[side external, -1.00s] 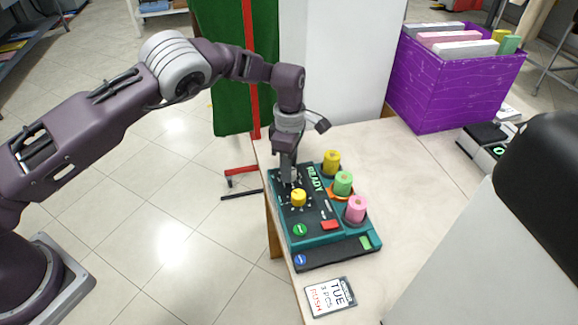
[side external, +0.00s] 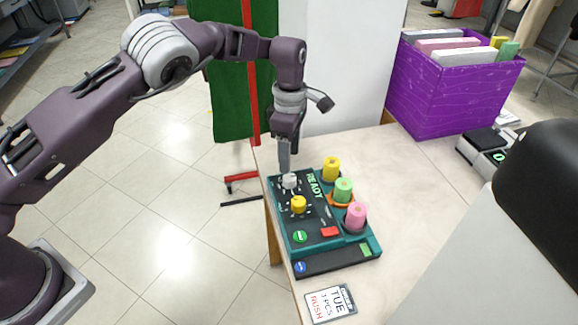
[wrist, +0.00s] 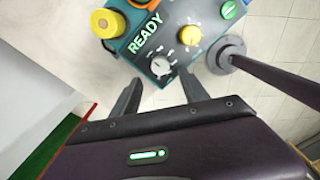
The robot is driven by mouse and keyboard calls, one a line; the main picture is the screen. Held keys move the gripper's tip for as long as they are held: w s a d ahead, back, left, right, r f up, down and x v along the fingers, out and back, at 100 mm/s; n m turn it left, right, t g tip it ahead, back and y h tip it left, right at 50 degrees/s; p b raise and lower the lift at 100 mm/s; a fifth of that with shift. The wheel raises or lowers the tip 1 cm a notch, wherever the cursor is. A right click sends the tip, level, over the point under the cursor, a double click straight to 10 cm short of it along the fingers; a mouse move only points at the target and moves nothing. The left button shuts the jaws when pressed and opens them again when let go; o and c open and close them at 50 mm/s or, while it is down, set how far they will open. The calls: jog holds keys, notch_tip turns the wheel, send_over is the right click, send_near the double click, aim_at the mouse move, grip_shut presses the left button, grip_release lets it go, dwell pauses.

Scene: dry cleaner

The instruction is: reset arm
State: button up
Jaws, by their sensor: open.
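My gripper (side external: 285,168) points down just above the far left corner of a teal and black control panel (side external: 322,258) that reads READY. In the wrist view its two fingers (wrist: 160,97) are apart with nothing between them. A white dial (side external: 289,181) on the panel sits just below the fingertips in the side view; in the wrist view the white dial (wrist: 160,66) lies ahead of the fingers, clear of them. A yellow dial (side external: 298,204) is beside it on the panel.
Yellow (side external: 331,169), green (side external: 343,189) and pink (side external: 356,216) spools stand along the panel's right side. A TUE card (side external: 330,303) lies in front. A purple bin (side external: 450,95) of folders stands at the back right. The table (side external: 420,190) is clear right of the spools.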

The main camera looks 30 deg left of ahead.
jog(key=shift+r, duration=0.3)
jog(key=shift+a+r, duration=0.1)
jog(key=shift+r, duration=0.2)
jog(key=s+a+r+m+t+h, duration=0.15)
jog(key=s+a+r+m, duration=0.3)
jog(key=s+r, duration=0.55)
jog(key=s+a+r+m+t+h, duration=0.15)
jog(key=s+a+r+m, duration=0.3)
jog(key=r, duration=0.85)
jog(key=s+a+f+m+t+y, duration=0.1)
jog(key=s+m, duration=0.4)
jog(key=s, duration=0.6)
jog(key=s+a+m+t+y, duration=0.1)
jog(key=s+m+t+y, duration=0.1)
jog(key=s+m, duration=0.4)
jog(key=s, duration=0.5)
jog(key=shift+s+a+f, duration=0.3)
jog(key=shift+a+f, duration=0.05)
jog(key=shift+a, duration=0.05)
